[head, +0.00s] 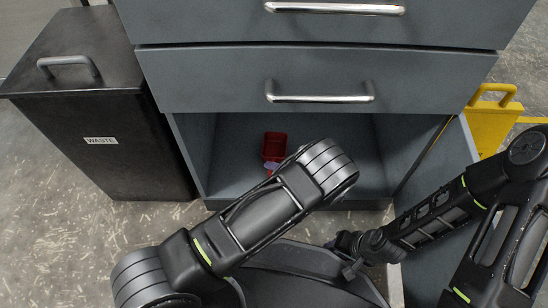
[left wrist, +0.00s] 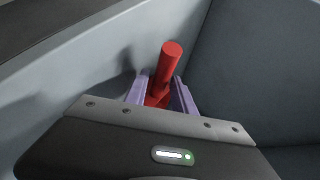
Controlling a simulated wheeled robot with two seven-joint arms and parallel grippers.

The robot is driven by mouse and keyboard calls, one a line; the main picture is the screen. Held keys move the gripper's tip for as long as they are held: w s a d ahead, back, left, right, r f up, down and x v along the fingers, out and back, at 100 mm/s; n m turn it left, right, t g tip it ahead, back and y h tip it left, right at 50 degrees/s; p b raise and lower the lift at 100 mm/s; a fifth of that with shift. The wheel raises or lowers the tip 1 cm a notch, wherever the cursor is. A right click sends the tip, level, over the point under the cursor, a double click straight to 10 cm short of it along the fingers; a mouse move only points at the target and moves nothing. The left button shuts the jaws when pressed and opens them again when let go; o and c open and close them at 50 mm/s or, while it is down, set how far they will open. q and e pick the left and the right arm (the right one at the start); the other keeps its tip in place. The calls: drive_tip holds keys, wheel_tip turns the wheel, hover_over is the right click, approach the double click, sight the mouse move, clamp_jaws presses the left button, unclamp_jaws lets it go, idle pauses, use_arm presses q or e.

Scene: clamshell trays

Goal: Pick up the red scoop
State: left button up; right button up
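The red scoop (head: 274,146) is in the open compartment under the drawers, partly hidden by my left arm in the head view. In the left wrist view its red handle (left wrist: 168,62) points up and away between my purple fingers. My left gripper (left wrist: 160,88) has one finger on each side of the red scoop and looks open, with narrow gaps beside the red part. In the head view only a bit of my left gripper (head: 271,169) shows, just below the scoop. My right gripper (head: 352,262) is low near the middle, and its fingers are not clear.
Two grey drawers (head: 210,82) with metal handles are shut above the compartment. A black waste bin (head: 95,150) stands at left. A grey panel (head: 440,185) stands at the compartment's right side, with a yellow object (head: 490,125) behind it. Compartment walls are close to my left gripper.

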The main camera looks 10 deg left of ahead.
use_arm(q)
drive_tip(key=shift+a, duration=0.1)
drive_tip(key=shift+c, duration=0.4)
clamp_jaws()
idle(0.4)
